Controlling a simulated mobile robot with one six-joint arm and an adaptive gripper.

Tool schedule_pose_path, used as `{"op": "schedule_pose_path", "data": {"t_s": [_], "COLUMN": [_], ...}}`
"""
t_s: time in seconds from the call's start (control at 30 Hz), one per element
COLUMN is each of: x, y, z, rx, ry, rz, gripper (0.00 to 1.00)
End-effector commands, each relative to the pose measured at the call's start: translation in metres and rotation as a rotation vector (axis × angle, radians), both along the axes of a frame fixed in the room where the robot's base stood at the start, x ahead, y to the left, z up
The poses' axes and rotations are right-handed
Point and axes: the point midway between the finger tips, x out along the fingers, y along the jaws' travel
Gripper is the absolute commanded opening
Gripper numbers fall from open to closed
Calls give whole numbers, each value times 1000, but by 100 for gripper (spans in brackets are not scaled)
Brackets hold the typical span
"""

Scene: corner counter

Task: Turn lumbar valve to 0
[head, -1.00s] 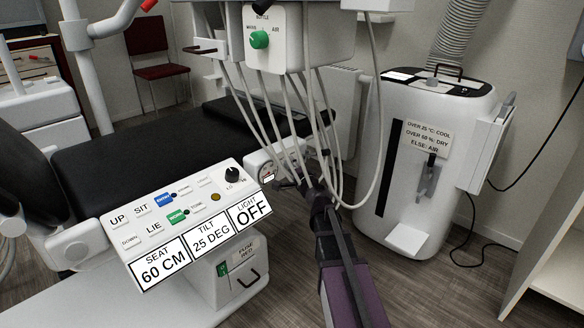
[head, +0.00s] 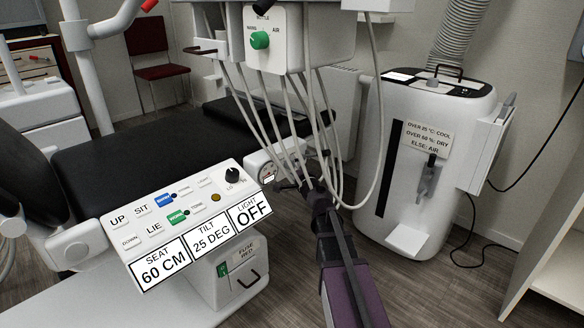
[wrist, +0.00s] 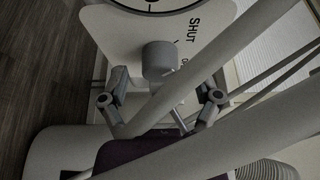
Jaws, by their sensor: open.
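The lumbar valve shows in the wrist view as a grey knob (wrist: 158,58) on a white plate marked SHUT. Part of a round dial (wrist: 150,5) shows at the top of that plate. My gripper (wrist: 165,88) is open, with one finger on each side of the knob's lower end. I cannot tell whether the fingers touch it. In the head view my gripper (head: 300,182) is at the chair's side, partly hidden behind hanging hoses. A round gauge (head: 267,172) is just left of it, and the knob is hard to make out there.
Several pale hoses (head: 283,118) hang around my gripper and cross close in front of the wrist camera. The chair's control panel (head: 185,220) is to the left. A white air unit (head: 400,190) stands to the right.

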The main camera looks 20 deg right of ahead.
Motion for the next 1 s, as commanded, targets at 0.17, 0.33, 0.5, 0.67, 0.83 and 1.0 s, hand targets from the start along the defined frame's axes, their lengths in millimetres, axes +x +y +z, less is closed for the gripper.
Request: {"op": "schedule_pose_path", "data": {"t_s": [0.17, 0.33, 0.5, 0.67, 0.83, 1.0], "x": [-22, -49, -78, -96, -107, -111], "y": [-3, -6, -10, -12, -14, -15], "z": [0, 0, 0, 0, 0, 0], "rx": [0, 0, 0, 0, 0, 0], "ry": [0, 0, 1, 1, 1, 1], "rz": [-1, -1, -1, 0, 1, 1], "gripper": [81, 81, 81, 81, 81, 81]}}
